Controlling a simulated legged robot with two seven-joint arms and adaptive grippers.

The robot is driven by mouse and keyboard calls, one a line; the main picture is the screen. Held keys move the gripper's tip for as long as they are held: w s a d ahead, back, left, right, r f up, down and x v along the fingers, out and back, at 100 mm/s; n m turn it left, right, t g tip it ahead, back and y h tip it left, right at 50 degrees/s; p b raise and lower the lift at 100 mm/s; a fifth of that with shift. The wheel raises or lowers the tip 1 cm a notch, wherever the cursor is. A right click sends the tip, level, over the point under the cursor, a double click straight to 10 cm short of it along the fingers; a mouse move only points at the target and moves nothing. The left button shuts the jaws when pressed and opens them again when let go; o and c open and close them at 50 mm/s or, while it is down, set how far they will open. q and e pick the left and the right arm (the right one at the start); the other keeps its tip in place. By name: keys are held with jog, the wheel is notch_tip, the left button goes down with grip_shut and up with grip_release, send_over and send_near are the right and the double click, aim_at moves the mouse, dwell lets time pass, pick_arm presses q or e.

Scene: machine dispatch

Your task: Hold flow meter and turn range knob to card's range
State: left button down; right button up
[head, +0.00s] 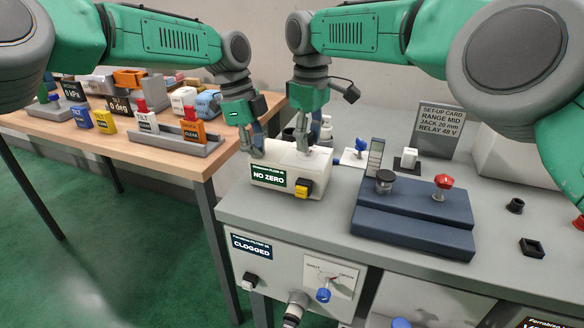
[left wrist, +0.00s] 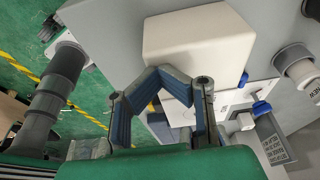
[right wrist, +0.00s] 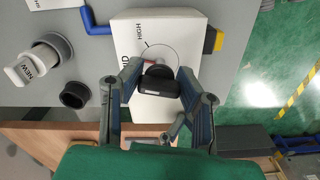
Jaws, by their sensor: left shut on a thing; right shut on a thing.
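The flow meter (head: 290,170) is a white box labelled NO ZERO at the left end of the grey bench. My left gripper (head: 250,142) is shut on its left side; the left wrist view shows the fingers (left wrist: 162,90) against the white body (left wrist: 197,40). My right gripper (head: 304,140) is shut on the black range knob (right wrist: 158,88), with a finger at either side in the right wrist view. HIGH and part of MID show on the dial; a finger covers the rest. A reddish mark beside the knob lies towards MID. The set-up card (head: 439,128) reads RANGE MID, JACK 20 mm, RELAY 48 V.
A dark blue stepped block (head: 415,225) with a black knob and a red knob (head: 443,182) stands right of the meter. A yellow button (head: 303,188) is on the meter's front. A wooden table (head: 180,160) with several labelled blocks is at the left.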

pick_arm(q)
jog(key=shift+s+f, duration=0.1)
jog(key=shift+f, duration=0.15)
pick_arm(e)
jog(key=shift+n, duration=1.3)
jog(key=o, duration=1.1)
jog(key=shift+r, duration=2.05)
